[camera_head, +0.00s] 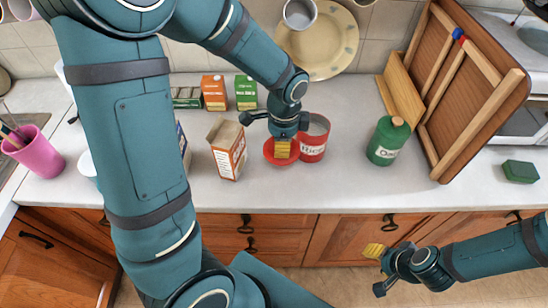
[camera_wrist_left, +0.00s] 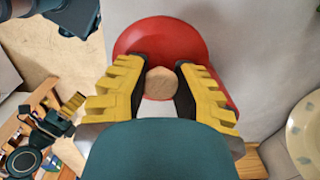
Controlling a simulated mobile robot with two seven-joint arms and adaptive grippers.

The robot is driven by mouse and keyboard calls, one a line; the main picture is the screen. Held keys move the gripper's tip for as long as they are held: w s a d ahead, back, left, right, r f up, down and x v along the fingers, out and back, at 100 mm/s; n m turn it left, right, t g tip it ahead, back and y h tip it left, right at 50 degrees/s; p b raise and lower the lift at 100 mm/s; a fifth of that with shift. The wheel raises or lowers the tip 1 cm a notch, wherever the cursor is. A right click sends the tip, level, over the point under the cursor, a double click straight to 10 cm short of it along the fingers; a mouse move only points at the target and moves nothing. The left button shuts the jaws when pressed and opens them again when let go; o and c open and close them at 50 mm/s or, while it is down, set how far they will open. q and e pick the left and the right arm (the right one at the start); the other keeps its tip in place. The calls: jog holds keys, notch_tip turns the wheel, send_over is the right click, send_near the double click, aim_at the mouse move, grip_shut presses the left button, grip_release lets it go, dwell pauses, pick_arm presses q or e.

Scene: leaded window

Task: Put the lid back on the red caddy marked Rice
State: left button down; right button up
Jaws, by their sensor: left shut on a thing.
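The red caddy marked Rice (camera_head: 313,146) stands upright on the counter, its top open. Its red lid (camera_head: 270,155) is just left of it in the head view. My left gripper (camera_head: 282,149) is shut on the lid's round wooden knob (camera_wrist_left: 160,84), with a yellow-padded finger on either side of it. The red lid disc (camera_wrist_left: 160,32) shows beyond the fingers in the left wrist view; I cannot tell how high it is above the counter. My right gripper (camera_head: 376,251) is low, in front of the cabinets, away from the caddy; its jaw opening is unclear.
A green lidded caddy (camera_head: 388,142) stands to the right, before a leaning wooden board (camera_head: 470,90). An orange-and-white carton (camera_head: 227,147) stands close left of my left gripper. A pink cup (camera_head: 34,153) is at far left. A green sponge (camera_head: 520,171) lies at right. The counter front is clear.

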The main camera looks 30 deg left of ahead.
pick_arm(q)
jog(key=w+d+r+p, duration=0.1)
jog(key=w+r+p, duration=0.1)
jog(key=w+r, duration=0.3)
jog(key=w+d+r+p, duration=0.2)
jog(key=w+r, duration=0.1)
jog(key=w, duration=0.5)
pick_arm(e)
notch_tip(320, 180, up, 5)
pick_arm(q)
notch_tip(320, 180, down, 7)
jog(key=b, duration=0.4)
jog(key=shift+s+b, duration=0.15)
jog(key=shift+b, duration=0.2)
pick_arm(e)
jog(key=shift+f, duration=2.6)
pick_arm(q)
jog(key=shift+r, duration=0.15)
pick_arm(e)
jog(key=shift+r, duration=0.15)
pick_arm(q)
jog(key=shift+f, duration=0.2)
jog(key=shift+c, duration=1)
grip_release()
